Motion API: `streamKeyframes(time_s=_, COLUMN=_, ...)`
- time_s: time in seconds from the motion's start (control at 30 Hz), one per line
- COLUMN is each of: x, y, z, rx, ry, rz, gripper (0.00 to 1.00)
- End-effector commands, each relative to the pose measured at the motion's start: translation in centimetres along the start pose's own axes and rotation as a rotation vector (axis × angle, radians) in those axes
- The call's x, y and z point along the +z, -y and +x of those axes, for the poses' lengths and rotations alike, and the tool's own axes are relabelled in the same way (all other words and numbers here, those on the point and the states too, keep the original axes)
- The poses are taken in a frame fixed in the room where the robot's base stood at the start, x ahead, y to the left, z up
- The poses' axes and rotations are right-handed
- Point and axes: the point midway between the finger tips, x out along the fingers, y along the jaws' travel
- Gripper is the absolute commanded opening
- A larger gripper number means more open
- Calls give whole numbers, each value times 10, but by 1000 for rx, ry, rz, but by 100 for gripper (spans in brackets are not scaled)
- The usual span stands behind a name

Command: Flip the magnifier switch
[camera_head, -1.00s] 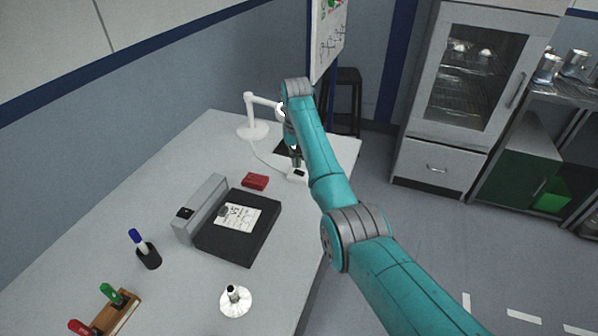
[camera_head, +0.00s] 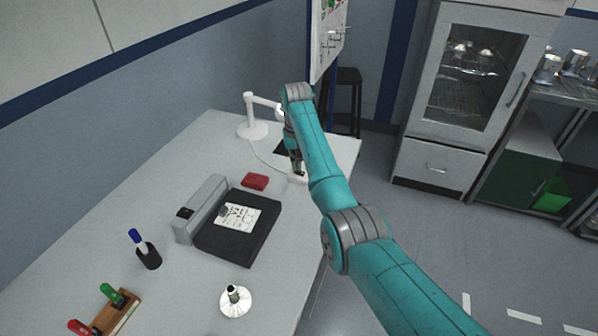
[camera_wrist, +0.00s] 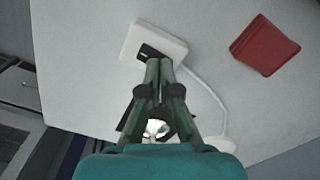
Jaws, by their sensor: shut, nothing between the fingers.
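The magnifier lamp (camera_head: 252,129) is white and stands at the back of the table, its arm reaching right behind my arm. A cord runs from it to a small white switch box (camera_head: 299,177) near the table's right edge. In the wrist view the switch box (camera_wrist: 154,42) has a dark rocker (camera_wrist: 150,53) on its near side. My gripper (camera_wrist: 159,64) is shut and empty, its tips right at the rocker; I cannot tell whether they touch. In the head view my gripper (camera_head: 298,171) points down at the box and partly hides it.
A red block (camera_head: 255,181) lies left of the switch box; it also shows in the wrist view (camera_wrist: 264,46). A black and grey device (camera_head: 238,228), a pen holder (camera_head: 149,258) and a white round object (camera_head: 235,301) stand nearer on the table (camera_head: 192,285).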

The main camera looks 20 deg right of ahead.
Motion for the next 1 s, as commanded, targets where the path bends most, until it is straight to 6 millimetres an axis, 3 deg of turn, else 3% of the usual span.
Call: streamKeyframes(time_s=1.0, x=0, y=0, z=12, rx=0, ry=1, rz=0, gripper=0)
